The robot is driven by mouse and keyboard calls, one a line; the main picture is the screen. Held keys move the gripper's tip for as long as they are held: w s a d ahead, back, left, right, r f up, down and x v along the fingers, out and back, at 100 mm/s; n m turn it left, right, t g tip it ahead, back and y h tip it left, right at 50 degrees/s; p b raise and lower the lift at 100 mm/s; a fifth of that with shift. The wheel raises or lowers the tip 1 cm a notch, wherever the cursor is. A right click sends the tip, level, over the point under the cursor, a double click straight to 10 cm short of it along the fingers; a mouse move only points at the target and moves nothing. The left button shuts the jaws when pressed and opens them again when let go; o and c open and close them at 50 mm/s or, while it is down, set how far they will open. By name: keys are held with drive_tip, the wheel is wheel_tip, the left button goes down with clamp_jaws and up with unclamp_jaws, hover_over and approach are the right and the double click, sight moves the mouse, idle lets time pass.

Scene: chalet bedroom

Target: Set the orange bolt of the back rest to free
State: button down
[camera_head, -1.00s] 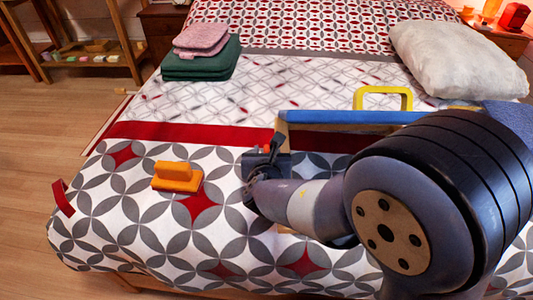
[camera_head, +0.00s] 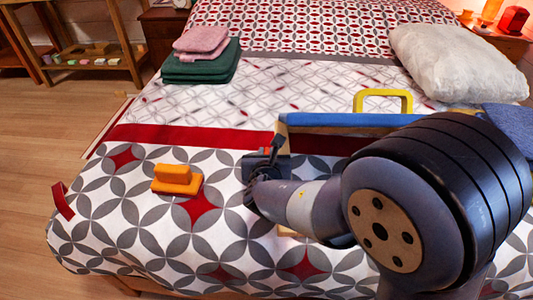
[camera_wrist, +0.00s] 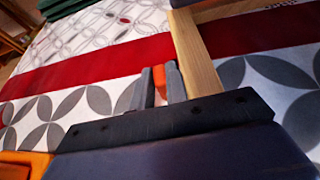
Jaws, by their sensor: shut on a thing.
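The back rest (camera_head: 350,118), a wooden frame with a blue top edge, lies on the bed behind my arm. Its wooden side bar (camera_wrist: 195,50) runs beside my fingers in the wrist view. My gripper (camera_wrist: 160,85) is at the left end of the frame, shut on the orange bolt (camera_wrist: 159,80). Only a small orange-red part of the bolt shows between the two grey fingers. In the head view my gripper (camera_head: 268,158) hides most of the bolt, and its exact setting cannot be told. My arm covers much of the frame.
An orange block with a raised grip (camera_head: 177,178) lies on the bed to the left. A yellow handle (camera_head: 383,94) stands behind the blue edge. Folded green and pink cloths (camera_head: 202,62) and a white pillow (camera_head: 456,62) lie further back.

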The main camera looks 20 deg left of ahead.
drive_tip(key=shift+s, duration=0.1)
drive_tip(key=s, duration=0.1)
drive_tip(key=s+d+b, duration=0.1)
drive_tip(key=s, duration=0.1)
drive_tip(key=s+d, duration=0.1)
drive_tip(key=shift+s, duration=0.4)
drive_tip(key=c, duration=1.4)
unclamp_jaws()
drive_tip(key=p+v, duration=0.3)
drive_tip(key=v, duration=0.6)
drive_tip(key=shift+s+r, duration=0.2)
drive_tip(key=shift+r, duration=0.05)
drive_tip(key=shift+s+d+r, duration=0.15)
drive_tip(key=shift+s+d, duration=0.2)
drive_tip(key=shift+s, duration=0.2)
